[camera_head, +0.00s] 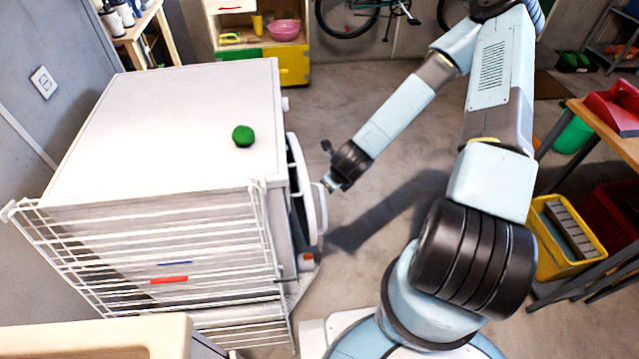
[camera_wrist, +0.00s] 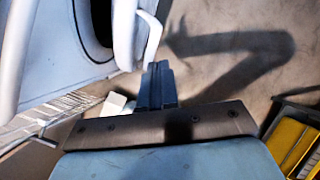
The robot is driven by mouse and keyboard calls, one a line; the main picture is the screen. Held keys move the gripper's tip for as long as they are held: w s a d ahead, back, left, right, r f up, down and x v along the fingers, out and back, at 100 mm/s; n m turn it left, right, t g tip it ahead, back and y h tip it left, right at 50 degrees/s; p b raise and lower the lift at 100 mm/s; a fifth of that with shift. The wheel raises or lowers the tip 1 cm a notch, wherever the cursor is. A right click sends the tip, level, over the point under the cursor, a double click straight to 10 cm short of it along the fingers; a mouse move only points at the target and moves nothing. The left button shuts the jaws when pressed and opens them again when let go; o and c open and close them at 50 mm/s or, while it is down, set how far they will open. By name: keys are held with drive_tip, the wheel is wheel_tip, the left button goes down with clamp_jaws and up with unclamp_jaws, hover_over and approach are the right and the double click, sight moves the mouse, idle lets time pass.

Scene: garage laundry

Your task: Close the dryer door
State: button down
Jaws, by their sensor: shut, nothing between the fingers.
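The white dryer (camera_head: 170,130) stands at the left in the head view, its front facing right. Its round door (camera_head: 307,190) stands partly open, with a dark gap between it and the dryer front. In the wrist view the door's pale edge (camera_wrist: 124,35) and a white curved handle-like part are at the top, left of centre. My gripper (camera_head: 329,184) is at the outer side of the door, close to its rim; I cannot tell whether it touches. In the wrist view my gripper (camera_wrist: 157,75) has its fingers together, with nothing between them.
A white wire drying rack (camera_head: 150,235) stands along the near side of the dryer. A green ball-like item (camera_head: 243,136) lies on the dryer top. Yellow crates (camera_head: 560,250) and a workbench are at the right. The floor right of the door is clear.

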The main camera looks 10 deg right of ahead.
drive_tip(key=w+d+r+n, duration=0.2)
drive_tip(key=r+n, duration=0.6)
drive_tip(key=r, duration=0.3)
drive_tip(key=w+d+r+n, duration=0.2)
drive_tip(key=r+n, duration=0.6)
drive_tip(key=r, duration=0.3)
drive_tip(key=s+d+r+n, duration=0.2)
drive_tip(key=s+r+n, duration=0.25)
drive_tip(key=r, duration=0.35)
drive_tip(key=s+d+r+n+g+h, duration=0.1)
drive_tip(key=s+d+r+n, duration=0.15)
drive_tip(key=s+r, duration=0.45)
drive_tip(key=s+d+r+n, duration=0.2)
drive_tip(key=s+r+n, duration=0.2)
drive_tip(key=r, duration=0.5)
drive_tip(key=w+d+f+m+g+y, duration=0.15)
drive_tip(key=w+f+g, duration=0.35)
drive_tip(key=w+f, duration=0.55)
drive_tip(key=w+f+m+g+y, duration=0.35)
drive_tip(key=w+f, duration=0.35)
drive_tip(key=f, duration=0.5)
drive_tip(key=m+t+y, duration=0.2)
drive_tip(key=m+y, duration=0.8)
drive_tip(key=y, duration=0.2)
approach(304, 186)
drive_tip(key=a, duration=0.4)
drive_tip(key=shift+s+a+f, duration=0.2)
drive_tip(key=shift+a, duration=0.2)
